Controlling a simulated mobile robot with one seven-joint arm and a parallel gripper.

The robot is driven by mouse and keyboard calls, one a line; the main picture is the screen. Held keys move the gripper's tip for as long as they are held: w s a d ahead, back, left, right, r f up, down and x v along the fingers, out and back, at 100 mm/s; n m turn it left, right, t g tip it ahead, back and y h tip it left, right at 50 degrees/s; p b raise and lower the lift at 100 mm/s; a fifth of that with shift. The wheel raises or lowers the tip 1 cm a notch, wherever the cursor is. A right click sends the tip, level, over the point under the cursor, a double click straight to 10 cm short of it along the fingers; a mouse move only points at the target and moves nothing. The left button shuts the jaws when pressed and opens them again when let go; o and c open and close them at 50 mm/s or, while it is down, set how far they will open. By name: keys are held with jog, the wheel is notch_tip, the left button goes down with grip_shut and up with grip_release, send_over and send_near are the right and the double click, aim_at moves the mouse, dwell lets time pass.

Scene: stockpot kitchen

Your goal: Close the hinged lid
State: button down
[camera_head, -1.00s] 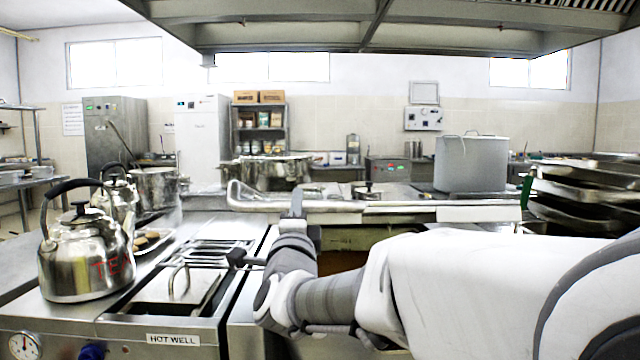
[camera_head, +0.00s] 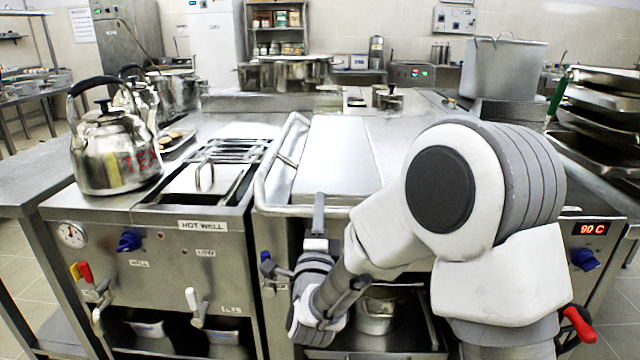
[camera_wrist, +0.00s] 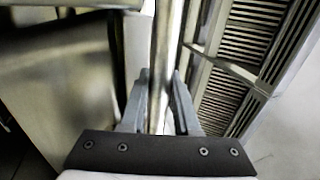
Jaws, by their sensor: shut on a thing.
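The hinged lid (camera_head: 338,150) is a broad flat metal cover on the counter unit, right of the hot well. It lies low and looks nearly level. Whether a gap remains under it is unclear. A round metal handle bar (camera_head: 274,212) runs along its left side and front edge. My gripper (camera_head: 318,208) is at the front stretch of this bar, pointing up. In the wrist view the bar (camera_wrist: 166,50) passes between the two fingers of my gripper (camera_wrist: 160,102), which are shut on it. My arm hides the lid's right part.
The hot well (camera_head: 195,180) with its small lid and slatted grate (camera_wrist: 258,45) lies left. A large stockpot (camera_head: 502,68) and stacked trays (camera_head: 600,115) are at the right. A pot (camera_head: 376,310) sits on the shelf below.

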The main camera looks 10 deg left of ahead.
jog(key=shift+s+d+f, duration=0.1)
jog(key=shift+s+f, duration=0.05)
jog(key=shift+f, duration=0.6)
jog(key=shift+s+d+f, duration=0.1)
jog(key=shift+s+f, duration=0.05)
jog(key=shift+f, duration=0.6)
jog(key=c, duration=0.7)
grip_release()
jog(key=shift+a, duration=0.1)
jog(key=shift+o, duration=0.2)
jog(key=shift+r, duration=0.1)
jog(key=shift+a+r, duration=0.1)
jog(key=shift+r, duration=0.05)
jog(key=a+p+v, duration=0.1)
jog(key=p+v, duration=0.6)
jog(key=v, duration=1)
jog(key=shift+d, duration=0.5)
